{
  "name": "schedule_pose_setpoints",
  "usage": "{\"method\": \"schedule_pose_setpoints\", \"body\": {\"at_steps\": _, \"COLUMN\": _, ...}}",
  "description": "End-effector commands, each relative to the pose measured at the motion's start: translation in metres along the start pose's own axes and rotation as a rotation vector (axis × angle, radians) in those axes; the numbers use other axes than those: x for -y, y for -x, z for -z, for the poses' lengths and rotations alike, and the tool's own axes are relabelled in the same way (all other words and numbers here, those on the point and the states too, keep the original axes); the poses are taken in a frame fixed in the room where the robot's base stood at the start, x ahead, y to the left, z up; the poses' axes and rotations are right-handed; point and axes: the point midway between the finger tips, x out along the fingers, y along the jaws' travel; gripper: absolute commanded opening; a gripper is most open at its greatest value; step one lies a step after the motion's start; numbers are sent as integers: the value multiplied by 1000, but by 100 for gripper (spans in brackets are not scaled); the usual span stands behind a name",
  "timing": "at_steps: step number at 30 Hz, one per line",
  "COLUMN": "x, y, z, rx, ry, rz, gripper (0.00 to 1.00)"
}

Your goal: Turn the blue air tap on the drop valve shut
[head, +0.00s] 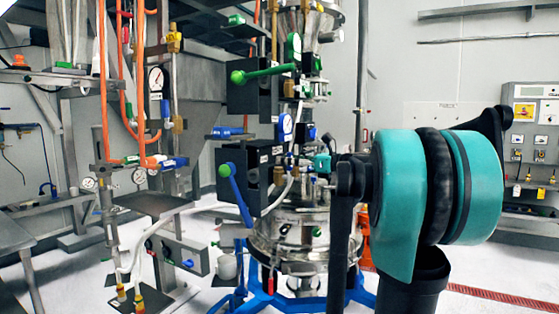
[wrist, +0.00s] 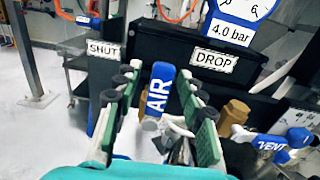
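The blue air tap (wrist: 158,92), lettered AIR, is in the middle of the wrist view, below and left of the white DROP label (wrist: 214,60) on a black box. Its handle runs roughly up and down in the picture. My gripper (wrist: 158,74) is open, with one green-and-black finger on each side of the handle. Gaps show between the handle and both fingers, so it does not look gripped. In the head view the teal gripper body (head: 322,162) is small beside the valve, and I cannot make out the air tap there.
A blue VENT tap (wrist: 284,145) is close to the right finger in the wrist view. A SHUT label (wrist: 103,48) is at left. A blue 4.0 bar gauge (wrist: 236,22) is above. A blue lever (head: 236,190) hangs left of the valve in the head view.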

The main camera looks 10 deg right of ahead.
Motion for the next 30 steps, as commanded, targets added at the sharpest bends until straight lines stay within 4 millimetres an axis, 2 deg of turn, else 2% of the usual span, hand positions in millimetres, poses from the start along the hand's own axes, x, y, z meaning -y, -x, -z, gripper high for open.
{"method": "schedule_pose_setpoints", "body": {"at_steps": 3, "x": -1, "y": -18, "z": 0, "rx": 0, "ry": 0, "rz": -2, "gripper": 40}}
{"method": "schedule_pose_setpoints", "body": {"at_steps": 7, "x": 0, "y": -29, "z": 0, "rx": 0, "ry": 0, "rz": -1, "gripper": 40}}
{"method": "schedule_pose_setpoints", "body": {"at_steps": 19, "x": 0, "y": -34, "z": 0, "rx": 0, "ry": 0, "rz": 1, "gripper": 38}}
{"method": "schedule_pose_setpoints", "body": {"at_steps": 28, "x": 0, "y": -34, "z": 0, "rx": 0, "ry": 0, "rz": 1, "gripper": 1}}
{"method": "schedule_pose_setpoints", "body": {"at_steps": 30, "x": 0, "y": -34, "z": 0, "rx": 0, "ry": 0, "rz": 1, "gripper": 0}}
